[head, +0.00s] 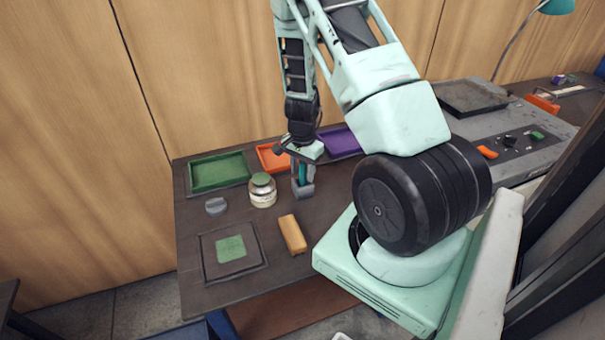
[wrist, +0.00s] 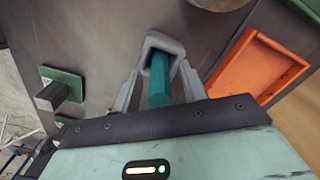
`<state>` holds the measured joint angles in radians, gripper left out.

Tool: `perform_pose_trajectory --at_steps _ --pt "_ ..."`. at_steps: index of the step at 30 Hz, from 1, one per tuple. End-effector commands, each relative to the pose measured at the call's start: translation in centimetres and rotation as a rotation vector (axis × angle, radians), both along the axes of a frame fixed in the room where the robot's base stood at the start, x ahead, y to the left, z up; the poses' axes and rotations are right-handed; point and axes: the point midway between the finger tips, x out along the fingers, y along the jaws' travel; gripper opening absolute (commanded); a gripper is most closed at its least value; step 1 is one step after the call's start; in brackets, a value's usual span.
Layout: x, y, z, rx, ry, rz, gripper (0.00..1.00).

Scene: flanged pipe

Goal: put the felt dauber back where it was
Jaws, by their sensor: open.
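The felt dauber appears to be the teal upright piece (head: 302,172) at my gripper. It also shows in the wrist view as a teal cylinder (wrist: 160,80) between the grey fingers. My gripper (head: 302,189) is open and low over the dark table, with the dauber between its fingers. It also shows in the wrist view (wrist: 165,45). The dauber's lower end is hidden, and I cannot tell whether it touches the table.
A jar with a green lid (head: 262,193) stands close left of my gripper. Green (head: 218,185), orange (head: 267,163) and purple trays (head: 337,154) line the back. A tan block (head: 293,232), a grey puck (head: 215,206) and a green-patched dark mat (head: 209,262) lie in front and left.

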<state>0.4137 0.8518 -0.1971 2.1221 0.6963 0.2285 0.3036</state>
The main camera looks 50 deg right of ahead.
Motion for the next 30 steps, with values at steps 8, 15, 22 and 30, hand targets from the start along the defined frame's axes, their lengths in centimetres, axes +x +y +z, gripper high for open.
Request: perform_pose_trajectory --at_steps 8,15,22,30 --pt "0.2 0.1 5.9 -0.003 -0.005 0.002 0.43" --pt "0.1 0.1 9.5 -0.001 -0.003 0.001 0.43" --pt "0.0 0.1 10.5 0.0 -0.001 -0.001 0.43" --pt "2.4 10.8 13.3 0.084 -0.04 0.361 0.43"
